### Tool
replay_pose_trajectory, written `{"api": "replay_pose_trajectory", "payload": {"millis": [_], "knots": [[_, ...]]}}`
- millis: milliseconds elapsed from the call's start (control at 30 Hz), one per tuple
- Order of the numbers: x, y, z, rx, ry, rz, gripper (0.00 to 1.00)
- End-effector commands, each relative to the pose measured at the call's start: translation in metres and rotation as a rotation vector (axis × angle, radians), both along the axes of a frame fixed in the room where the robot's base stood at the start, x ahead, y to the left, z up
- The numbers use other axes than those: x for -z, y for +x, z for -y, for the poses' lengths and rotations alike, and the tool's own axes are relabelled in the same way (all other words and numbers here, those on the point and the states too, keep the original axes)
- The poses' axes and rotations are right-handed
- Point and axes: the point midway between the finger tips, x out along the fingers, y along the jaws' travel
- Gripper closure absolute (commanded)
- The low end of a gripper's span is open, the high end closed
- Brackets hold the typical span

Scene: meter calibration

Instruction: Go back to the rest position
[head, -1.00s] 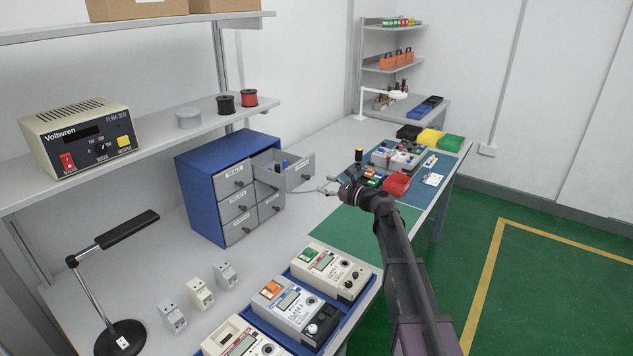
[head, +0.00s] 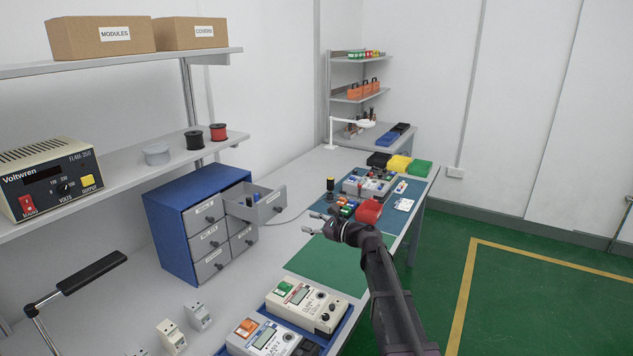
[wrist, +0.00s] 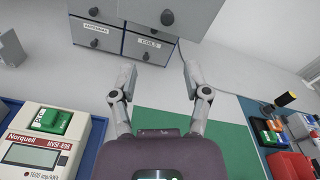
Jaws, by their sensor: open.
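My gripper (head: 314,224) is open and empty above the bench, beside the green mat (head: 330,262) in the head view. In the wrist view the two fingers of my gripper (wrist: 158,82) are spread wide with nothing between them. The blue drawer cabinet (head: 172,236) stands to the left of my gripper. Its top right drawer (head: 268,207) is pulled out and has small dark and blue things in it. The drawer fronts also show ahead of the fingers in the wrist view. My gripper appears apart from the drawer.
Meters (head: 308,303) sit in a blue tray at the front of the bench. A lamp (head: 75,280) and small grey modules (head: 198,316) stand to the left. Green floor is clear at right.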

Motion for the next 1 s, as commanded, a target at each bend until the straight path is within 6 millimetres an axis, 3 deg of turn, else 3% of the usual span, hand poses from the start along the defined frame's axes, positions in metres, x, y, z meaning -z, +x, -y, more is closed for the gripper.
{"api": "replay_pose_trajectory", "payload": {"millis": [267, 467, 767, 1000], "knots": [[0.025, -0.051, 0.007, -0.099, -0.309, 0.160, 0.39], [0.056, -0.099, 0.026, -0.242, -0.624, 0.311, 0.39], [0.095, -0.173, 0.071, -0.538, -1.048, 0.488, 0.39], [0.113, -0.232, 0.121, -0.839, -1.328, 0.573, 0.39]]}}
